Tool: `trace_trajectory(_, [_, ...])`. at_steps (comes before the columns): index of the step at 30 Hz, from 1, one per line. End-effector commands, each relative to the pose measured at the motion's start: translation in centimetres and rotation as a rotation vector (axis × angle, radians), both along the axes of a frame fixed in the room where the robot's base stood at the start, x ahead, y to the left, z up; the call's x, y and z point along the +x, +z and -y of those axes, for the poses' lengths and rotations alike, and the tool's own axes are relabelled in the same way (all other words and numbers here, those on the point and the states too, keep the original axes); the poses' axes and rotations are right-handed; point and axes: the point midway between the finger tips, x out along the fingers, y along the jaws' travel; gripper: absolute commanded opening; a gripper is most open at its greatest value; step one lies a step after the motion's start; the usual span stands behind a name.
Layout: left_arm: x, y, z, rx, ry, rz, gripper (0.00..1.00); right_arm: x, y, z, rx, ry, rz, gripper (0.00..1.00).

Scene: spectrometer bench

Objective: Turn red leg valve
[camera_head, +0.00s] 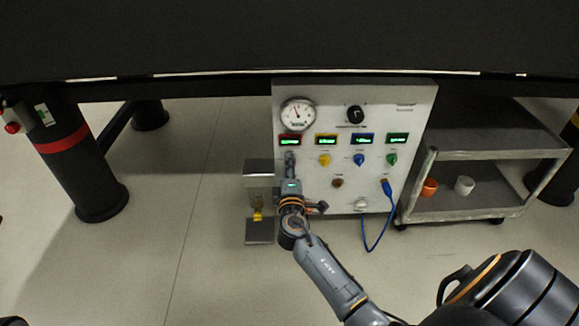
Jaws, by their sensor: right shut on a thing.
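A light grey control panel (315,205) stands upright under the table. It has a row of displays: red-framed (290,141), yellow, blue and green. Below the last three sit a yellow valve knob (324,160), a blue one (359,160) and a green one (392,159). My right gripper (290,160) is at the panel just below the red-framed display, in line with these knobs. It is shut on what appears to be the red valve knob, which its fingers hide. My left gripper is out of view.
A round gauge (298,114) and a black dial (356,114) are above the displays. A blue cable (378,243) loops from the panel's lower right. A grey cart (470,206) with orange and white cups stands right. A red-banded table leg (90,185) stands left.

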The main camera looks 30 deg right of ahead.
Motion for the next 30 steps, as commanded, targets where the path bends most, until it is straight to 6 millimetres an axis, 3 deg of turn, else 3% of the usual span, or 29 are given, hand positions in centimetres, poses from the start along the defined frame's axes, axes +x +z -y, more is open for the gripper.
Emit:
trace_trajectory(6, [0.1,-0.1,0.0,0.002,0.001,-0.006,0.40,0.0,-0.1,-0.1,0.002,0.003,-0.001,0.00])
trace_trajectory(7, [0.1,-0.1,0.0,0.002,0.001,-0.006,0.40,0.0,-0.1,-0.2,0.002,0.003,-0.001,0.32])
trace_trajectory(10, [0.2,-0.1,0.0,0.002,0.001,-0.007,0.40,0.0,-0.1,-0.1,0.003,0.003,-0.001,0.51])
trace_trajectory(22, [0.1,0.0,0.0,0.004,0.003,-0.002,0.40,-0.6,-0.1,-0.5,0.003,0.002,-0.001,0.51])
trace_trajectory(30, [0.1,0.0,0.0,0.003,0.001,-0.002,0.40,-5.0,-0.2,-3.2,0.005,0.002,-0.003,0.51])
